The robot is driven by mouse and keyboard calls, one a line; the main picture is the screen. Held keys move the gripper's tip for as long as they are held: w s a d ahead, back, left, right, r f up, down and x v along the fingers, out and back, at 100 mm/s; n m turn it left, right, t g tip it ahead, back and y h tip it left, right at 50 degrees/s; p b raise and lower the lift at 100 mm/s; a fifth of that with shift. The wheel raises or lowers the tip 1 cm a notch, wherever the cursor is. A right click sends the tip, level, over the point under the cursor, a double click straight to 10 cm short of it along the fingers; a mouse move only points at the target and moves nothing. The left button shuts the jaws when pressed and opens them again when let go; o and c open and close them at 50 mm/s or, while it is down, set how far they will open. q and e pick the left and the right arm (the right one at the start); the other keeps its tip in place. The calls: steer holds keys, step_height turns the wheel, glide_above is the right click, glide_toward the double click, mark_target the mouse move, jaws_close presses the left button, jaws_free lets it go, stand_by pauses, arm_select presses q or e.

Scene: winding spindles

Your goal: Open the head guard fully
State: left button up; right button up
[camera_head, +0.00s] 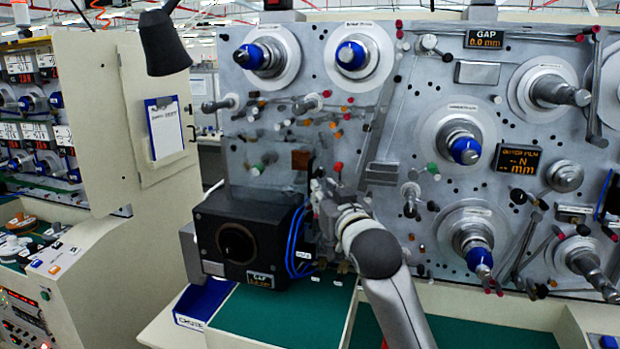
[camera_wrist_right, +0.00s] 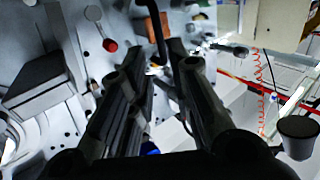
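The head guard appears to be the see-through pane (camera_head: 262,165) on the left of the machine panel, above a black box; its edges are faint. My right gripper (camera_head: 322,192) is at the right of that pane, in front of the panel, small and partly hidden by its own wrist. In the right wrist view my right gripper (camera_wrist_right: 157,50) has its two dark fingers apart. A dark rod (camera_wrist_right: 154,28) shows between and beyond the fingertips; I cannot tell whether it touches them or belongs to the guard. My left gripper is not in view.
The black box (camera_head: 238,240) with blue cables (camera_head: 293,240) stands below the pane, close to my right arm. Spindles and rollers, such as one blue-capped spindle (camera_head: 465,150), stick out from the panel. A green work surface (camera_head: 280,318) lies below.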

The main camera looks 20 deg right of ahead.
mark_target(310, 178)
steer(key=w+p, duration=0.4)
steer(key=w, duration=0.5)
steer(key=shift+w+r, duration=0.1)
steer(key=shift+w, duration=0.65)
jaws_close()
